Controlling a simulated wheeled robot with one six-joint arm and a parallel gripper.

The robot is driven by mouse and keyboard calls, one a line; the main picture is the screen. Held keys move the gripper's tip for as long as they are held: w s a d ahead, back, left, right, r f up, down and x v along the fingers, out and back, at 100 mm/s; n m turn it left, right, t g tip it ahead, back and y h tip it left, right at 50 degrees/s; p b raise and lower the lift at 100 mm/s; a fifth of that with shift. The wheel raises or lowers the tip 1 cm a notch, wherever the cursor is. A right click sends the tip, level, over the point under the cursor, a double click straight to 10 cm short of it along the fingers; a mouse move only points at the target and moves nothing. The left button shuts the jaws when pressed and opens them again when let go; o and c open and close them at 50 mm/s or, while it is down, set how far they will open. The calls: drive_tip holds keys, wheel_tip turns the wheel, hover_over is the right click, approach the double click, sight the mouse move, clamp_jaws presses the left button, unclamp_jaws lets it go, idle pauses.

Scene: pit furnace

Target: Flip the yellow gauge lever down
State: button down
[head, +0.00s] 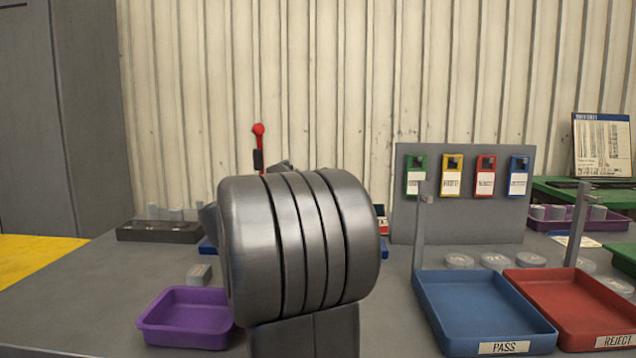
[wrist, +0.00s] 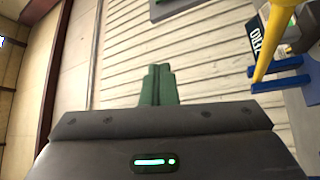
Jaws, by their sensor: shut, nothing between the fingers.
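A yellow tapered piece (wrist: 275,45), likely the yellow gauge lever, shows at the upper right of the wrist view. Its narrow end points down beside a blue bracket (wrist: 277,84) and a dark part with a white label. Its upper end is cut off by the frame. My gripper (wrist: 158,72) is shut and empty, with its dark green fingers together. It is left of the yellow piece in the picture and apart from it. In the head view my arm fills the middle and hides the gripper and the yellow lever.
A red-knobbed lever (head: 259,132) rises behind my arm. A purple tray (head: 185,335) lies at front left; the blue PASS tray (head: 485,338) and red REJECT tray (head: 570,322) lie at right. A grey panel (head: 465,225) with several coloured tags stands behind.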

drive_tip(key=shift+s+f, duration=0.1)
drive_tip(key=shift+f, duration=0.05)
idle(0.5)
wheel_tip(320, 180, up, 10)
drive_tip(key=p, duration=0.3)
drive_tip(key=shift+p, duration=0.3)
wheel_tip(320, 180, down, 10)
drive_tip(key=b, duration=0.3)
drive_tip(key=shift+b, duration=0.4)
